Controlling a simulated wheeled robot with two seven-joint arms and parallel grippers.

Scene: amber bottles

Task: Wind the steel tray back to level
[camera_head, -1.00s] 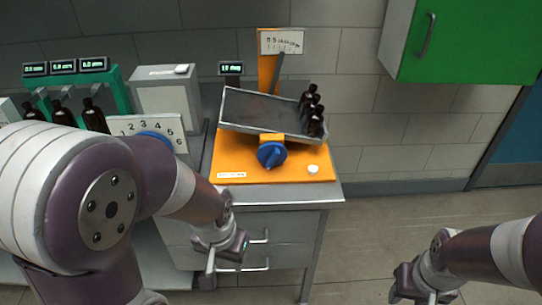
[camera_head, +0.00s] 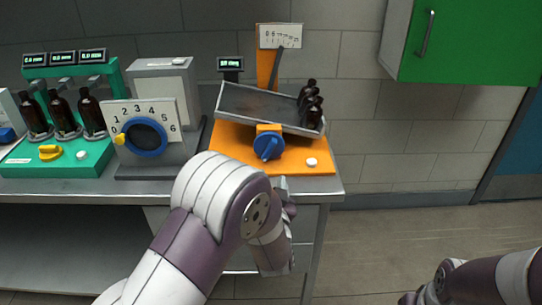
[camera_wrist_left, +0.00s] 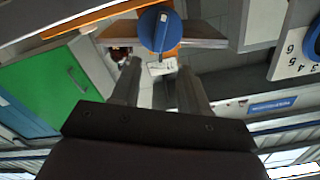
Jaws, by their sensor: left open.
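The steel tray (camera_head: 258,103) is tilted on its orange stand (camera_head: 225,143), left end high and right end low. Several amber bottles (camera_head: 312,108) stand crowded at its low right end. A blue knob (camera_head: 268,146) is on the stand's front below the tray; it also shows in the left wrist view (camera_wrist_left: 160,30). My left gripper (camera_wrist_left: 157,78) is open and empty, its fingers pointing towards the knob but apart from it. In the head view my left arm largely hides that gripper.
A scale with a pointer (camera_head: 280,36) stands behind the tray, a small display (camera_head: 230,64) to its left. A white button (camera_head: 311,162) is right of the knob. Left are a numbered dial (camera_head: 145,137) and a green rack (camera_head: 60,160) with bottles. A green cabinet (camera_head: 470,40) hangs right.

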